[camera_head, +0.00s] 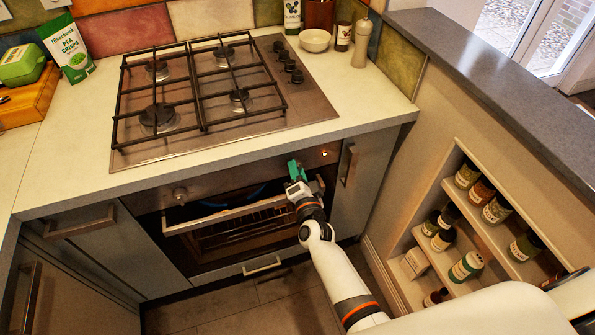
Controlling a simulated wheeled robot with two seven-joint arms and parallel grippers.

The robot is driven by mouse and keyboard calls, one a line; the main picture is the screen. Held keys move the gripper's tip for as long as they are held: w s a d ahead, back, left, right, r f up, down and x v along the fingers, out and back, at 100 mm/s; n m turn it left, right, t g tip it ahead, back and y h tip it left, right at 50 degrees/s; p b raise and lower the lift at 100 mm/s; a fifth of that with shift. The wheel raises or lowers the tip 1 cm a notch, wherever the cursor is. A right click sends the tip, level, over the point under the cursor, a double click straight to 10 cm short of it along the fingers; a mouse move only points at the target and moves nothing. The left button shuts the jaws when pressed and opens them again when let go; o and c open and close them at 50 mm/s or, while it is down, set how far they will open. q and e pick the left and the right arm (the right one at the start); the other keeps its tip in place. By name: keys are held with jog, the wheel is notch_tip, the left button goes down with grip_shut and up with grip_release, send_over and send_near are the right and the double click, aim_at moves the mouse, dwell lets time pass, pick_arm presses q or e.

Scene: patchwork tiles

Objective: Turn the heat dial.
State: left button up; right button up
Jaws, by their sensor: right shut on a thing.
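The oven front panel (232,180) runs below the counter edge. A round metal knob (180,194) shows at its left. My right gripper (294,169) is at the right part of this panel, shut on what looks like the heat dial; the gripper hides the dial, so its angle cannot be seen. My right arm comes in from the lower right. My left gripper is not in view.
A gas hob (215,85) with black grates and several side knobs (290,65) is above. The oven's pale handle bar (235,211) crosses just below my gripper. A spice shelf (490,236) stands at right. Floor (270,291) shows below the oven.

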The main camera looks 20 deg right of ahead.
jog(key=m, duration=0.4)
jog(key=shift+f+m+g, duration=0.1)
jog(key=shift+m+g, duration=0.2)
jog(key=shift+m, duration=0.1)
dwell(0.5)
jog(key=o, duration=1)
jog(key=shift+c, duration=0.2)
jog(key=s, duration=1.2)
jog(key=shift+a+r+b, duration=0.35)
jog(key=shift+r+b, duration=0.05)
jog(key=shift+f, duration=0.1)
